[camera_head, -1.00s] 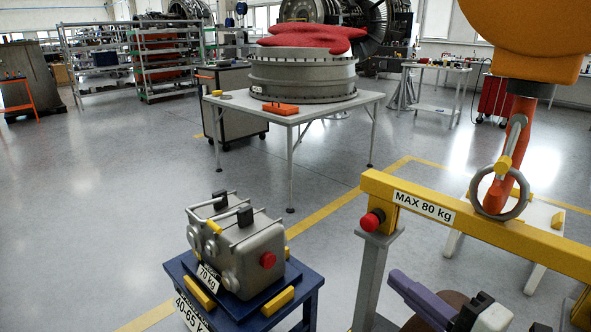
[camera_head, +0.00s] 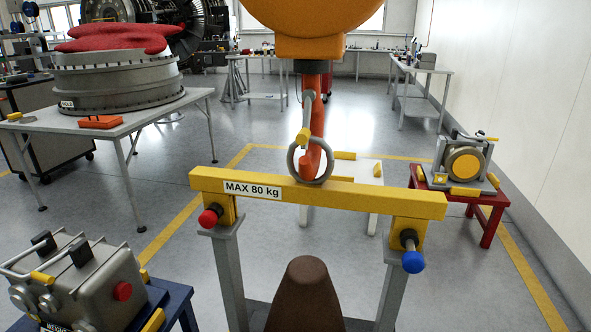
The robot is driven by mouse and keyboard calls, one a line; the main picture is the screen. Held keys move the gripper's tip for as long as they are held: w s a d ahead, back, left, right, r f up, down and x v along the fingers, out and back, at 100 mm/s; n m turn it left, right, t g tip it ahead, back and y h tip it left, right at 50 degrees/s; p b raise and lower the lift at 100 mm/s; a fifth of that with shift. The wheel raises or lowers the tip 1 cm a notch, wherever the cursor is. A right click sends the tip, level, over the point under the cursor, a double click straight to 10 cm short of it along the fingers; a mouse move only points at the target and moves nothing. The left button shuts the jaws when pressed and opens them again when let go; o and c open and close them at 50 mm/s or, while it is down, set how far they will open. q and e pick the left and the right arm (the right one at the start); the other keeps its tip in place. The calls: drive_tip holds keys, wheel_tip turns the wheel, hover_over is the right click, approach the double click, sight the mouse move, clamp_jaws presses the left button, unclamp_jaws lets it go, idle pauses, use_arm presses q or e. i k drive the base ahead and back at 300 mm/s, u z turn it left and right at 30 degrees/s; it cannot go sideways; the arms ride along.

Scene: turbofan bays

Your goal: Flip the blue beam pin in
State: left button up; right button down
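A red pin (camera_head: 209,217) sits at the beam's left end. A grey ring (camera_head: 310,163) stands on the beam's middle at an orange hook (camera_head: 313,130). Neither of my grippers is in view.
A grey machine (camera_head: 85,285) with a red knob stands on a blue stand at lower left. A red table (camera_head: 486,203) with a winch-like unit (camera_head: 464,163) stands at right. A brown tapered object (camera_head: 305,295) is in front. Open floor lies right of the beam.

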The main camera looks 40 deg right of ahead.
sight(412, 263)
drive_tip(key=u, duration=0.05)
drive_tip(key=k, duration=0.45)
drive_tip(key=z, duration=0.5)
drive_tip(key=i, duration=0.35)
drive_tip(key=u, duration=0.4)
drive_tip(key=k, duration=0.9)
drive_tip(key=z, duration=1.6)
